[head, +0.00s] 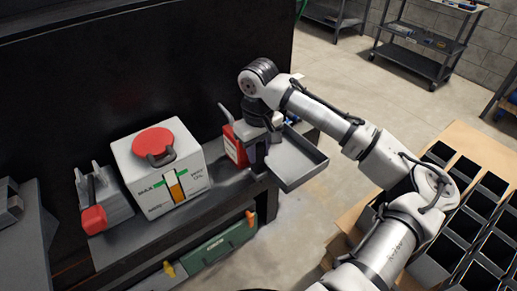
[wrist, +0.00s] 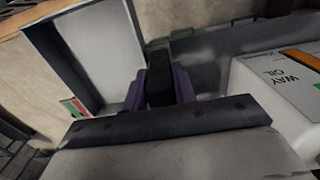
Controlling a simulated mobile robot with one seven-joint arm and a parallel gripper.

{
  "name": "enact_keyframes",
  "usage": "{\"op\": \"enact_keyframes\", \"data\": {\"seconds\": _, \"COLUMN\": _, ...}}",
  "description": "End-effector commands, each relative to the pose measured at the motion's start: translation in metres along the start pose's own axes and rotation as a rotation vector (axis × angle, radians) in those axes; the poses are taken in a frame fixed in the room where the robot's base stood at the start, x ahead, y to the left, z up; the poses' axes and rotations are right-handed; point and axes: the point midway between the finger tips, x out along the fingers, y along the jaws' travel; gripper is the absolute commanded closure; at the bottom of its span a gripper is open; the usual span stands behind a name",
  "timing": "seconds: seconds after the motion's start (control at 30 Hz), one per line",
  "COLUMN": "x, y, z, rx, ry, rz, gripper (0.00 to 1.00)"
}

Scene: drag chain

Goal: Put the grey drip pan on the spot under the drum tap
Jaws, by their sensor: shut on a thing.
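The grey drip pan (head: 297,168) is a shallow rectangular tray. My gripper (head: 260,152) is shut on its near-left wall and holds it at the right end of the dark bench, partly out beyond the bench edge. In the wrist view the pan (wrist: 97,50) fills the upper left, its inside empty, with my gripper (wrist: 160,85) on its right wall. A white way oil container (head: 160,170) with a red cap stands on the bench; it also shows in the wrist view (wrist: 275,95). I cannot make out the drum tap or the spot under it.
A red can (head: 235,146) stands close to my gripper's left. A grey item with a red end (head: 100,205) is at the bench's left. A green case (head: 222,248) lies below the bench. A divided crate (head: 470,200) is at the right. Floor shows beyond the bench end.

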Motion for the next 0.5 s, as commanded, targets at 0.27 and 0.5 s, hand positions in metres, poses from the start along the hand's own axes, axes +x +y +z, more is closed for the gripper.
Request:
{"op": "enact_keyframes", "data": {"seconds": 0.27, "x": 0.0017, "y": 0.0000, "z": -0.0001, "rx": 0.000, "ry": 0.000, "rz": 0.000, "gripper": 0.51}}
{"op": "enact_keyframes", "data": {"seconds": 0.5, "x": 0.0011, "y": 0.0000, "z": 0.0000, "rx": 0.000, "ry": 0.000, "rz": 0.000, "gripper": 0.51}}
